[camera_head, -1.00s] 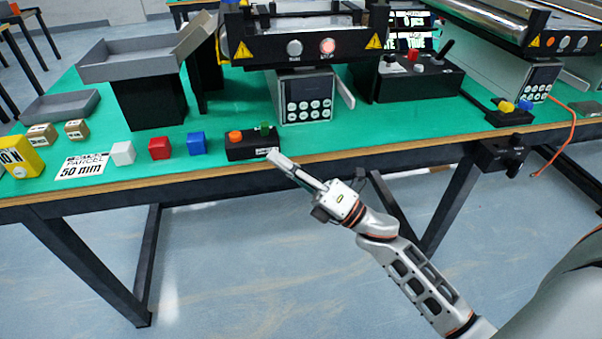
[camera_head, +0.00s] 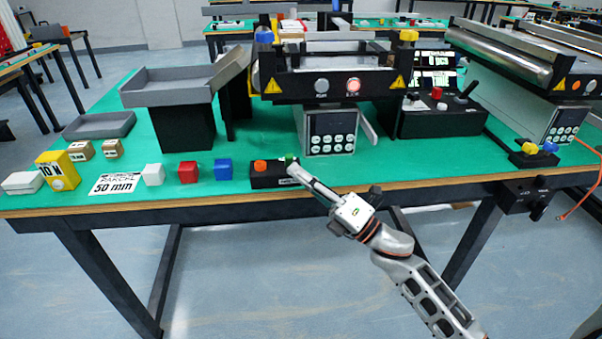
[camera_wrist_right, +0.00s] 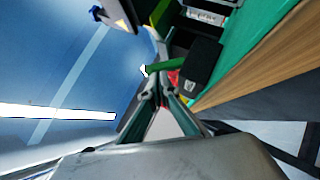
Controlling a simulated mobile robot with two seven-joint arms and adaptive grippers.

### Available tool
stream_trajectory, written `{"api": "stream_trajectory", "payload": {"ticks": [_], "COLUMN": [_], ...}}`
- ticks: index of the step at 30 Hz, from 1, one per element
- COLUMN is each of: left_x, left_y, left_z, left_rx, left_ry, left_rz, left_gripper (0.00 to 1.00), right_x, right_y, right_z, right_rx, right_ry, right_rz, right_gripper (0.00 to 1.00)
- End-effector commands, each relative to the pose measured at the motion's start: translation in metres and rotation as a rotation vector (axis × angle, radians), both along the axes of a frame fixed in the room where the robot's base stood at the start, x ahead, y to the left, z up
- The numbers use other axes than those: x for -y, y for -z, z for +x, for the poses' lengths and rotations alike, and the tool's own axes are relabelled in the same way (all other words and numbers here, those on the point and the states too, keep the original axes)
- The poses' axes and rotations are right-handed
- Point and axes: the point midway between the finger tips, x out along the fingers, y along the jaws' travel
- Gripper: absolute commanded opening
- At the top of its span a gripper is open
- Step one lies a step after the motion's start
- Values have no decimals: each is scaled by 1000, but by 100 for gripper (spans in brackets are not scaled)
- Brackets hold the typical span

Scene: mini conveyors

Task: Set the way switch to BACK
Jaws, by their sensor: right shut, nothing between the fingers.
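A small black box (camera_head: 271,178) with an orange button (camera_head: 260,165) and a green lever (camera_head: 289,160) stands at the table's front edge. It looks like the way switch, but its label and setting are not readable. My right gripper (camera_head: 292,168) is shut and empty, with its tips at the lever's front side, partly covering the box's right end. In the right wrist view, the green lever (camera_wrist_right: 166,67) lies just beyond the fingertips (camera_wrist_right: 158,92), beside the black box (camera_wrist_right: 201,66). Whether they touch is unclear. My left gripper is out of view.
A blue cube (camera_head: 223,169), a red cube (camera_head: 188,172) and a white cube (camera_head: 153,174) stand left of the box. A conveyor (camera_head: 325,84) stands behind it, with a control box (camera_head: 440,122) to its right. The floor before the table is clear.

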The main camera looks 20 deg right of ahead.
Motion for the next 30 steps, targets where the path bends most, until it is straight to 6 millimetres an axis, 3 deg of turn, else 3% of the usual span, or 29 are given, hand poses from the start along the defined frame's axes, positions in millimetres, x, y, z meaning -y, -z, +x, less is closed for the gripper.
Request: {"api": "stream_trajectory", "payload": {"ticks": [1,8,25,27,30], "left_x": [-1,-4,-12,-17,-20], "left_y": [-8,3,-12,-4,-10], "left_z": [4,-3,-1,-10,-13], "left_rx": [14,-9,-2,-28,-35], "left_ry": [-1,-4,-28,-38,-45], "left_rz": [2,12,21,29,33], "left_gripper": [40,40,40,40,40], "right_x": [0,0,1,1,1], "right_y": [-10,-8,-21,-25,-31], "right_z": [0,0,2,2,4], "right_rx": [1,-27,-120,-145,-193], "right_ry": [1,1,1,1,0], "right_rz": [1,8,36,44,57], "right_gripper": [0,0,0,0,0]}}
